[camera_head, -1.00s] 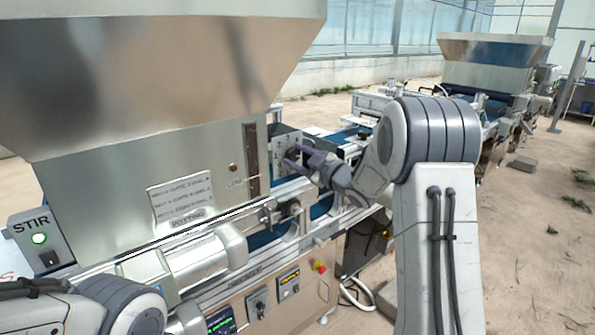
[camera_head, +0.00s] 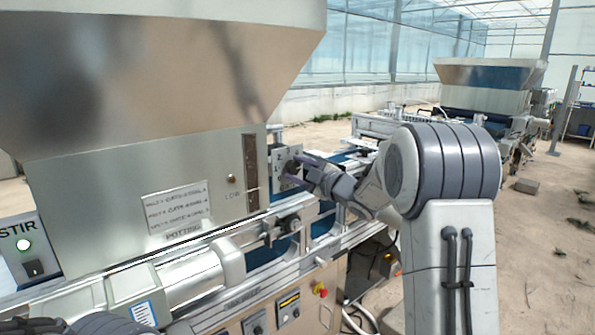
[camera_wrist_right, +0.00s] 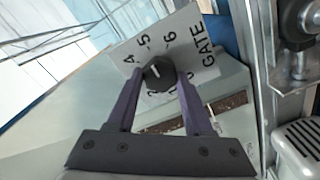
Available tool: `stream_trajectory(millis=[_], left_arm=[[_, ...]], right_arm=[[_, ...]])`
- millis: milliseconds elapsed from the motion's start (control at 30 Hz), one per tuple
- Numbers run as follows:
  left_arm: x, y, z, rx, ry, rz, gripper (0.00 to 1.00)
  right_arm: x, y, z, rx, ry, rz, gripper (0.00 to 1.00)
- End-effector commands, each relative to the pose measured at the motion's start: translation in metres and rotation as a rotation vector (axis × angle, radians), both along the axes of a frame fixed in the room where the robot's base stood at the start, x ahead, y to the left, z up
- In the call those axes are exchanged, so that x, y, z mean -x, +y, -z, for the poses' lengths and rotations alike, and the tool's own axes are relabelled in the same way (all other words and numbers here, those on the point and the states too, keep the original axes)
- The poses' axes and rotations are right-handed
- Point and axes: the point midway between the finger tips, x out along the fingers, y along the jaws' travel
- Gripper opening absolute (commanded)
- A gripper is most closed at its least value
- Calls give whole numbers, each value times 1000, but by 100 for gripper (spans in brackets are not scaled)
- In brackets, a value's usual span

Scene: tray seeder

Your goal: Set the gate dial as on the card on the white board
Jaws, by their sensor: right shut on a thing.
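The gate dial is a dark knob (camera_wrist_right: 160,72) on a pale plate (camera_wrist_right: 203,55) marked GATE, with the numbers 4, 5 and 6 readable. A short light mark shows on the knob, roughly on the side of the 4; its exact setting is unclear. My right gripper (camera_head: 297,168) is at the dial on the machine's side. In the right wrist view its two purple fingers (camera_wrist_right: 160,80) are shut on the knob, one on each side. They hide some lower numbers. My left gripper is out of view. I cannot make out the card on the white board.
A metal hopper (camera_head: 150,80) fills the upper left. A label plate (camera_head: 177,208) with several lines of small writing sits above the word POTTING. A STIR box (camera_head: 25,250) with a lit green lamp stands at the left. Rails and a cylinder (camera_head: 190,280) run below the dial.

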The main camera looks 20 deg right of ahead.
Motion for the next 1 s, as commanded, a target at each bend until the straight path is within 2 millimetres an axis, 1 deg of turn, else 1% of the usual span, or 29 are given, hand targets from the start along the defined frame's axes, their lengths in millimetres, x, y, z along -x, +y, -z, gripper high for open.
stream_trajectory(millis=[33,67,100,133,433,567,667,900,1000], left_arm=[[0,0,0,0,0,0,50],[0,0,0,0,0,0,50],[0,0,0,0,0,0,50],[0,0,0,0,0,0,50],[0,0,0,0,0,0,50],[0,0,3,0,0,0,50],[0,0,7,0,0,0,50],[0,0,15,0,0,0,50],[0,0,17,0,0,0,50]], right_arm=[[0,0,1,0,3,1,0],[0,0,1,0,3,1,55],[0,0,1,0,3,1,70],[0,0,1,0,2,0,82],[0,0,0,-1,0,0,82],[8,-3,1,0,1,1,82],[23,-9,1,-1,0,4,82],[68,-26,1,0,0,5,82],[83,-32,1,-1,1,4,82]])
